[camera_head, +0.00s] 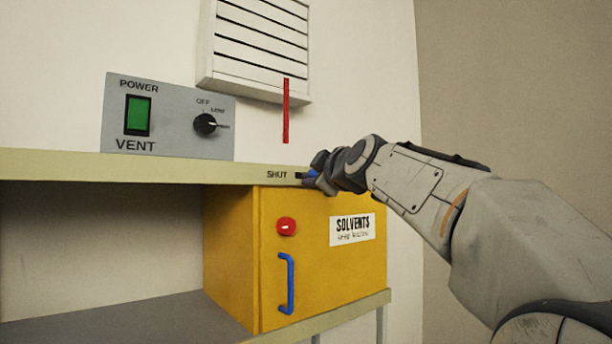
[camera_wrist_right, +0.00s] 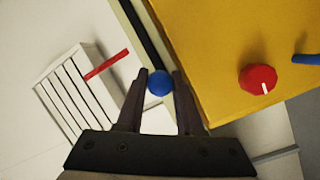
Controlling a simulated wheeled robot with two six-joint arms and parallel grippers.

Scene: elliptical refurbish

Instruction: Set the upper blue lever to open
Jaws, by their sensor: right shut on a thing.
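The upper blue lever (camera_head: 311,173) is at the front edge of the shelf, just right of the printed word SHUT. It is mostly hidden by my right gripper (camera_head: 318,175). In the right wrist view its round blue knob (camera_wrist_right: 159,83) sits between the two dark fingers of my right gripper (camera_wrist_right: 160,75), which are shut on it near their tips. Any OPEN label is hidden from view. My left gripper is not in view.
A yellow SOLVENTS cabinet (camera_head: 330,275) with a red knob (camera_head: 286,226) and a blue handle (camera_head: 288,283) stands below the shelf edge (camera_head: 150,168). Above are a grey vent panel (camera_head: 180,145), a louvre (camera_head: 262,45) and a red strip (camera_head: 286,110).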

